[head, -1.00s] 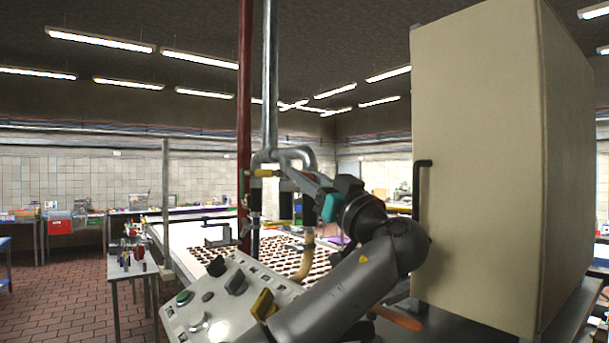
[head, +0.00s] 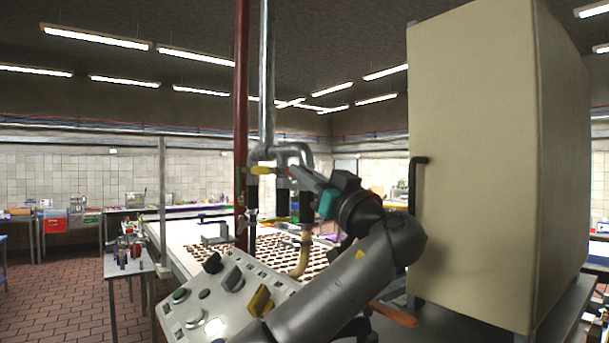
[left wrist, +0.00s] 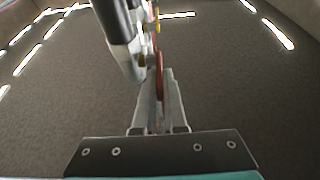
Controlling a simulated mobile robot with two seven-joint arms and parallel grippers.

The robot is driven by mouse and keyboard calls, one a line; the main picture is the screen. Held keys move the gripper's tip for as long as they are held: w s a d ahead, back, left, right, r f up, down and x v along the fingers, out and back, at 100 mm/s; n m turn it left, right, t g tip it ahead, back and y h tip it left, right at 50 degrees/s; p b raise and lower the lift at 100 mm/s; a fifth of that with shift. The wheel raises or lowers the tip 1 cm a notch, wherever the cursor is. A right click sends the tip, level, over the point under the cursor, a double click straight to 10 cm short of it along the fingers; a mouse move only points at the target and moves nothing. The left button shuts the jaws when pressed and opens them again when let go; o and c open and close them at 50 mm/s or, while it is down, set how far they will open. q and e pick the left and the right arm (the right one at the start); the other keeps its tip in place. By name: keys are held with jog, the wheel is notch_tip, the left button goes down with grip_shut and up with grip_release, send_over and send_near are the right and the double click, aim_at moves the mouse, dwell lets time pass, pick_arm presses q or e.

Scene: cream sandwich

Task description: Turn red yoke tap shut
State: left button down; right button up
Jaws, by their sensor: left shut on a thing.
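The red yoke tap (head: 291,172) is on the pipework in the middle of the head view, mostly hidden by my gripper. My left gripper (head: 298,176) reaches up to it from the lower right and is shut on it. In the left wrist view, a thin red strip of the tap (left wrist: 158,78) shows between the two grey fingers of my left gripper (left wrist: 158,100). A dark cylinder with a pale end stands close beside the fingers there. How far the tap is turned cannot be told. My right gripper is not in view.
A yellow handle (head: 262,170) sits just left of the tap. A grey pipe (head: 266,80) and a dark red pipe (head: 241,110) rise beside it. A control panel (head: 190,318) with knobs is below. A large beige cabinet (head: 475,170) stands close at the right.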

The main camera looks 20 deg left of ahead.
pick_arm(q)
jog(key=shift+r+g+h+b, duration=0.15)
jog(key=shift+g+h+b, duration=0.15)
jog(key=shift+b, duration=0.2)
jog(key=shift+r+h, duration=0.25)
jog(key=shift+h, duration=0.05)
jog(key=c, duration=1)
grip_release()
